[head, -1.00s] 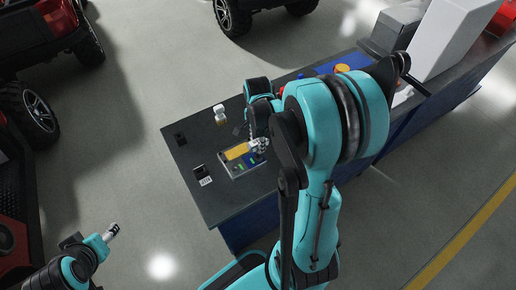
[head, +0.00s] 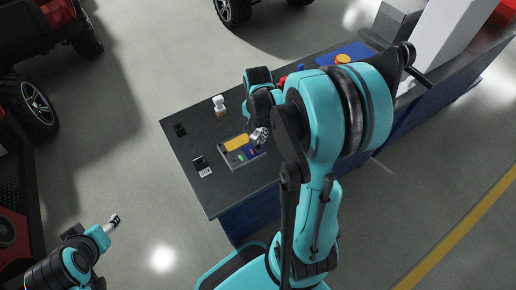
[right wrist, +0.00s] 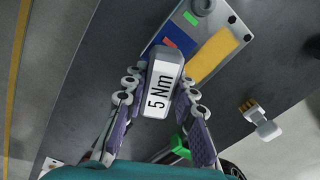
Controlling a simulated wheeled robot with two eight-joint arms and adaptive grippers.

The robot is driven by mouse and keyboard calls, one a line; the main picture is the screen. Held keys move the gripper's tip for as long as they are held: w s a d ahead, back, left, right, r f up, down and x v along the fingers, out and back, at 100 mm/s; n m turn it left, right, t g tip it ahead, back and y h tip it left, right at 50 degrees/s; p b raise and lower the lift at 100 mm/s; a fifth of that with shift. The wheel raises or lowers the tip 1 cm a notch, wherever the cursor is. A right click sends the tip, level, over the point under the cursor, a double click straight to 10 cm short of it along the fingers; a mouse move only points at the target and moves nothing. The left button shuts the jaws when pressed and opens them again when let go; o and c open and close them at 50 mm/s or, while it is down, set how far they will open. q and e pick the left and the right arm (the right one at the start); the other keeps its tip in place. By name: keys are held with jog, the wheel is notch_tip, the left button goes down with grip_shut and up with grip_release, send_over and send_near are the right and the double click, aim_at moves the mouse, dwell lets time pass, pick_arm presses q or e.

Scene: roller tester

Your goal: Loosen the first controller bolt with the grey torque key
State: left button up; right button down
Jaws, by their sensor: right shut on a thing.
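My right gripper (right wrist: 158,108) is shut on the grey torque key (right wrist: 160,85), which is marked "5 Nm". In the head view the right gripper (head: 260,134) is at the controller's right side, above the bench. The controller (head: 243,154) is a grey panel with a yellow plate and small coloured buttons; it also shows in the right wrist view (right wrist: 226,22). A round grey bolt-like head (right wrist: 202,6) shows at its upper end there. The key's tip is hidden behind its handle, so contact with a bolt cannot be told. My left gripper (head: 113,222) is away from the bench, too small to judge.
Red vehicles (head: 35,25) stand at far left.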

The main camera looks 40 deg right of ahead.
jog(key=n, duration=0.5)
jog(key=shift+n+b, duration=0.3)
jog(key=shift+n, duration=1.2)
jog(key=shift+m, duration=0.3)
jog(key=shift+r, duration=0.15)
jog(key=shift+r+p, duration=1.05)
jog(key=shift+r, duration=0.3)
jog(key=shift+r, duration=0.1)
